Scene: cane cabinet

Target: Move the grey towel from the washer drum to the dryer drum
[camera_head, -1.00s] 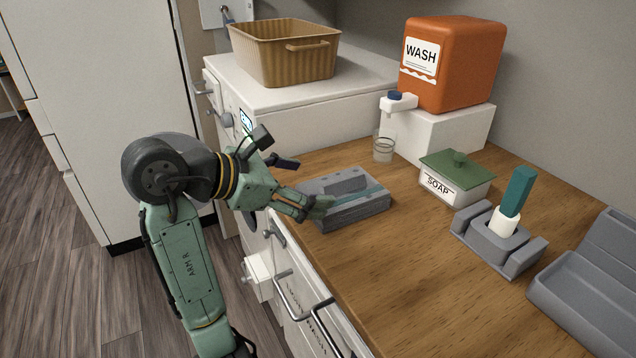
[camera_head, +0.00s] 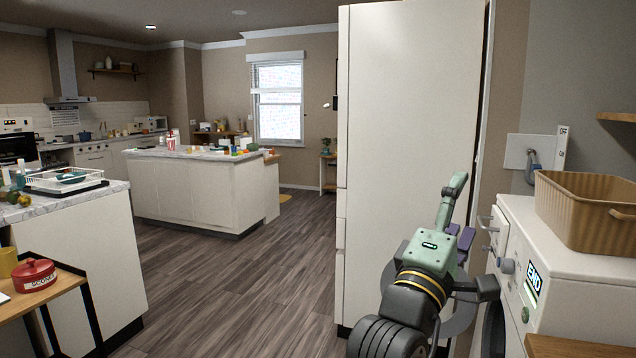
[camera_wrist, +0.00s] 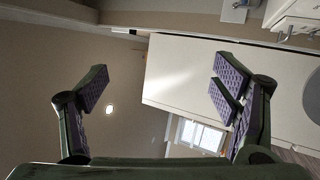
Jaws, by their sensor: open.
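My gripper (camera_head: 458,215) is open and points up and away in front of a tall white cabinet. In the wrist view, its two purple-padded fingers (camera_wrist: 160,85) stand wide apart with nothing between them. A white machine (camera_head: 585,285) with a lit "END" display stands at the right, to the right of my gripper. A dark round part (camera_head: 494,325) of its front shows low down, partly hidden by my arm and cut off by the frame. I cannot tell whether this is the washer or the dryer. The grey towel is not visible in either view.
A brown ribbed basket (camera_head: 590,215) sits on the machine. The tall white cabinet (camera_head: 412,130) stands just behind my gripper. Open wood floor (camera_head: 220,285) lies to the left, with a kitchen island (camera_head: 200,190) beyond. A wooden counter edge (camera_head: 575,346) shows at lower right.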

